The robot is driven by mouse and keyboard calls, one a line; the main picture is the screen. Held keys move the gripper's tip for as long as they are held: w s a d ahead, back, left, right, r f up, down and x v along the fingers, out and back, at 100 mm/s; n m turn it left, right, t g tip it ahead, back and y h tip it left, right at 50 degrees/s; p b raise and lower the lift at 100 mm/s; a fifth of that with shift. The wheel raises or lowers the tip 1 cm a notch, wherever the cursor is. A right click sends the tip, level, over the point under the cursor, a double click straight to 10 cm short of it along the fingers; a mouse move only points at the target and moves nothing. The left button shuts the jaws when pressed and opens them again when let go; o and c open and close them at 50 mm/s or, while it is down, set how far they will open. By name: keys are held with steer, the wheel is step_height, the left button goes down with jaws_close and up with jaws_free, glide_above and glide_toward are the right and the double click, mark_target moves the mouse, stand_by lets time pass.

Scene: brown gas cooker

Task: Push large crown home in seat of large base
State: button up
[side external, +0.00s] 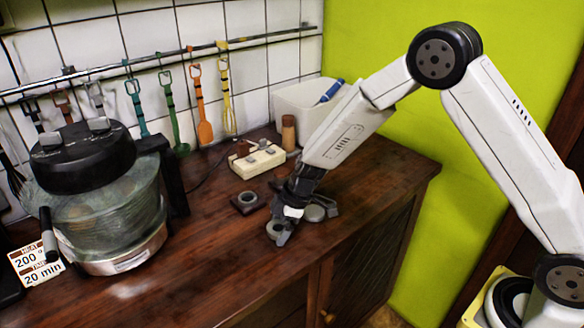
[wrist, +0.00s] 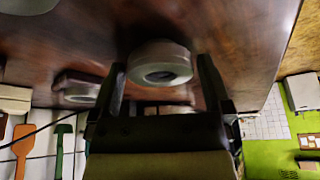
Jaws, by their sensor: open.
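A pale grey round part with a dark central hole (wrist: 160,62) shows in the wrist view between my two fingers. I cannot tell from its look whether it is the large crown, the large base or both together. Another pale rounded part (wrist: 165,108) shows behind it, mostly hidden by my gripper (wrist: 162,78). In the side view my gripper (side external: 300,222) is low over the counter, open, with its fingers spread. A grey disc (side external: 315,213) lies by it, partly covered. I cannot tell whether either finger touches a part.
A dark square block with a ring on top (side external: 248,203) sits left of my gripper on the wooden counter (side external: 215,255). Behind are a cream box (side external: 257,162), a brown bottle (side external: 289,132) and a white bin (side external: 300,100). A glass oven (side external: 105,205) stands left.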

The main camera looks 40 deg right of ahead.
steer(key=shift+a+f, duration=0.1)
steer(key=shift+f, duration=0.2)
steer(key=c, duration=1)
steer(key=shift+c, duration=0.2)
steer(key=shift+w+r, duration=0.1)
steer(key=shift+r, duration=0.1)
